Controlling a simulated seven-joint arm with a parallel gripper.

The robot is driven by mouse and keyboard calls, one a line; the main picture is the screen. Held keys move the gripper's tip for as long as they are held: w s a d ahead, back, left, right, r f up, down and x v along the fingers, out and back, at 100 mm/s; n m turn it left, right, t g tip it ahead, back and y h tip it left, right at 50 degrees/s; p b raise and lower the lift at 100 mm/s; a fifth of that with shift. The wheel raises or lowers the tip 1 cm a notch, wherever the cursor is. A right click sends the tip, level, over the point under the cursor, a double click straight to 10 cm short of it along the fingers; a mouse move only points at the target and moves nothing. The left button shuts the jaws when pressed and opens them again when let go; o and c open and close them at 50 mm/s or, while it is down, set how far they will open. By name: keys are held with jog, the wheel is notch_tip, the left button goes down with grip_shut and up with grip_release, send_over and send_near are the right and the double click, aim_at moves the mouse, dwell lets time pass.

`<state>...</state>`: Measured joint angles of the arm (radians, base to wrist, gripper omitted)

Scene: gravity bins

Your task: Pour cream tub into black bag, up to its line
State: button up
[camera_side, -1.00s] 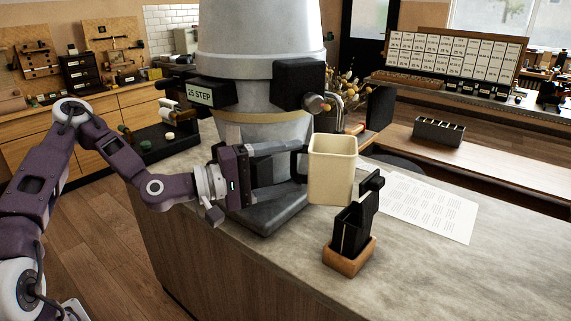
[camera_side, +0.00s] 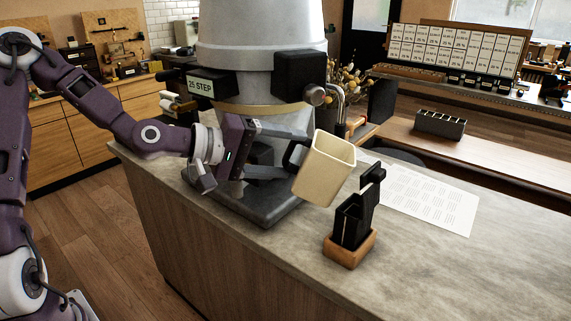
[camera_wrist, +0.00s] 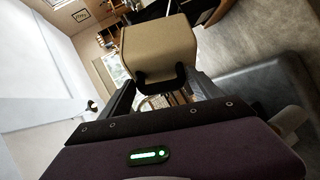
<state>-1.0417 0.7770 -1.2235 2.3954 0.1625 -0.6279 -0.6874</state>
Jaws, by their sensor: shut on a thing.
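The cream tub (camera_side: 322,172) is held in the air by its black handle, tilted with its mouth up and to the right. My gripper (camera_side: 292,160) is shut on that handle. The tub also shows in the wrist view (camera_wrist: 158,50), where its outer wall hides its contents. The black bag (camera_side: 349,222) stands upright in a small wooden block (camera_side: 348,250) on the counter, just right of and below the tub. No line on the bag can be made out. The tub and bag look apart in the side view.
A large grey machine (camera_side: 262,40) labelled "25 STEP" stands behind my gripper on a dark base. A printed white sheet (camera_side: 430,200) lies on the grey counter (camera_side: 440,270) right of the bag. The counter's front right is clear.

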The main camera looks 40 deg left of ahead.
jog(key=r+g+y, duration=0.1)
jog(key=r+m+g+y, duration=0.1)
jog(key=r, duration=0.1)
jog(key=d+r+g+y, duration=0.1)
jog(key=r, duration=0.1)
jog(key=shift+w+r+m, duration=0.1)
jog(key=shift+w+m, duration=0.2)
dwell(0.9)
jog(key=shift+w+d+r+m+g+y, duration=0.1)
jog(key=shift+d+r+m+g+y, duration=0.15)
jog(key=shift+r, duration=0.25)
jog(key=shift+w+d+r+m+g+y, duration=0.1)
jog(key=shift+d+r+g+y, duration=0.05)
jog(key=shift+r+y, duration=0.3)
dwell(0.4)
